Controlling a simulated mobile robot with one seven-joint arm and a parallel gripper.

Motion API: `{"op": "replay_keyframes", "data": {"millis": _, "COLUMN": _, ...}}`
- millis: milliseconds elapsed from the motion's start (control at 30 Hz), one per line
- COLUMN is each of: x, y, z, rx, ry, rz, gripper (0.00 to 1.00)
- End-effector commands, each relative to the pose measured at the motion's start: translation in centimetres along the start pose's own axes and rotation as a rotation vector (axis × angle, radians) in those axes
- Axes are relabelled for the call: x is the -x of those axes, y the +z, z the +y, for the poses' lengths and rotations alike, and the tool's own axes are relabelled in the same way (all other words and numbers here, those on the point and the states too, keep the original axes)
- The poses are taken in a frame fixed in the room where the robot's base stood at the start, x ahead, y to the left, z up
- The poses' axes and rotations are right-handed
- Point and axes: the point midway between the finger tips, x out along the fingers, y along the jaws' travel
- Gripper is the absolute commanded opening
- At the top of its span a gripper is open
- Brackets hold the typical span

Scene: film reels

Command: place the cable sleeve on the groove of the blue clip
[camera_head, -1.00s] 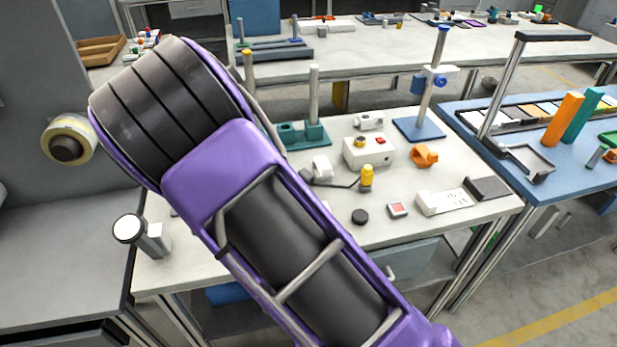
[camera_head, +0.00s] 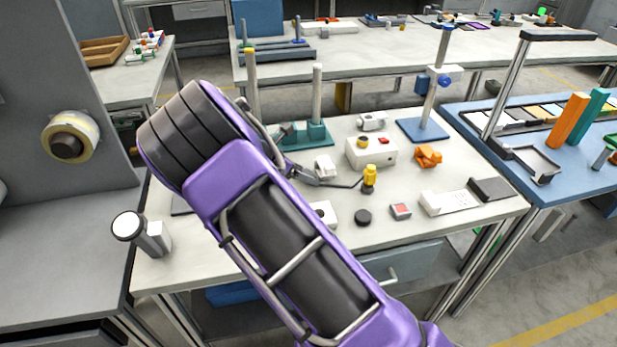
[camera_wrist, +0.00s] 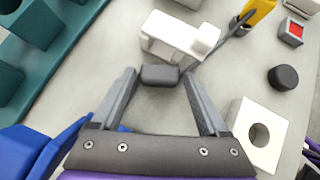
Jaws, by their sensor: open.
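The dark grey cable sleeve (camera_wrist: 160,76) lies between the fingertips of my gripper (camera_wrist: 160,88) in the wrist view, beside a white block (camera_wrist: 180,38). The fingers stand open, one on each side of it. A thin dark cable runs from beside it to a yellow-topped plug (camera_head: 369,176). The sleeve shows beyond my arm in the head view (camera_head: 304,174). A blue piece (camera_wrist: 42,145), possibly the blue clip, is at the lower left of the wrist view, partly behind my gripper. Its groove cannot be made out. My arm covers that part of the table in the head view.
A teal fixture (camera_wrist: 60,62) stands left of the sleeve. A white holed block (camera_wrist: 256,134), a black puck (camera_head: 363,217) and a red-topped block (camera_head: 400,210) lie to the right. A white control box (camera_head: 370,152) and a blue-based stand (camera_head: 424,130) are farther back.

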Motion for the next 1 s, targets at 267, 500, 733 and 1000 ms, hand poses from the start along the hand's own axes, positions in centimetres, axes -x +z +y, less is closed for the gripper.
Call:
{"op": "replay_keyframes", "data": {"millis": 267, "x": 0.0, "y": 0.0, "z": 0.0, "rx": 0.0, "ry": 0.0, "rz": 0.0, "gripper": 0.56}}
{"op": "replay_keyframes", "data": {"millis": 500, "x": 0.1, "y": 0.0, "z": 0.0, "rx": -0.001, "ry": 0.0, "rz": 0.0, "gripper": 0.13}}
{"op": "replay_keyframes", "data": {"millis": 733, "x": 0.1, "y": 0.0, "z": 0.0, "rx": -0.001, "ry": 0.0, "rz": 0.0, "gripper": 0.0}}
{"op": "replay_keyframes", "data": {"millis": 1000, "x": 2.5, "y": 2.5, "z": 0.1, "rx": -0.005, "ry": 0.002, "rz": 0.001, "gripper": 0.0}}
